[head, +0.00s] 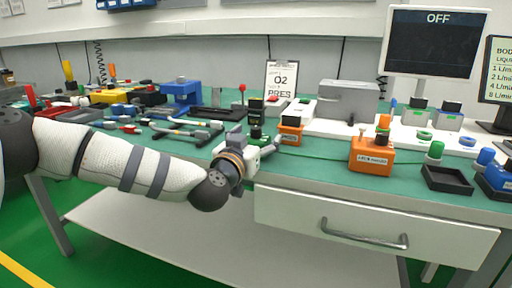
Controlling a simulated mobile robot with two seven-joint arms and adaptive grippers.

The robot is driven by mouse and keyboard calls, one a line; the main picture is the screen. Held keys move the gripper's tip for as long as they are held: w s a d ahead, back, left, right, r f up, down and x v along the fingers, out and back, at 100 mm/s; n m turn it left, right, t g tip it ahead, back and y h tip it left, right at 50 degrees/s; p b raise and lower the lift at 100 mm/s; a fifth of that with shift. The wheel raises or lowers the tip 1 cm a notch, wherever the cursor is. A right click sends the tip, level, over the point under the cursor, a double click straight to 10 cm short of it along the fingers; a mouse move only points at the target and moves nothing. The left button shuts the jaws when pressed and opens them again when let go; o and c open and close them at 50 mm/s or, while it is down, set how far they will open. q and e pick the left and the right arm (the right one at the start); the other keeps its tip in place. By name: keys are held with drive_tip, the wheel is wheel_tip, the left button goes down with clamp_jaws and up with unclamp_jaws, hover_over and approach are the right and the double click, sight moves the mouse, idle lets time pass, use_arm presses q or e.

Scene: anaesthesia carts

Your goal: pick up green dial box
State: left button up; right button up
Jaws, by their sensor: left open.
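A green knob (435,149) stands farther right, behind a black tray. My right gripper is not in view.
A larger orange box (371,154) and a black tray (447,179) are farther right. Tools and a blue vise (181,92) crowd the left. A drawer handle (364,236) sticks out below.

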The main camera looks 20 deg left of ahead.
use_arm(q)
drive_tip(key=c, duration=1.6)
drive_tip(key=shift+r, duration=0.15)
clamp_jaws()
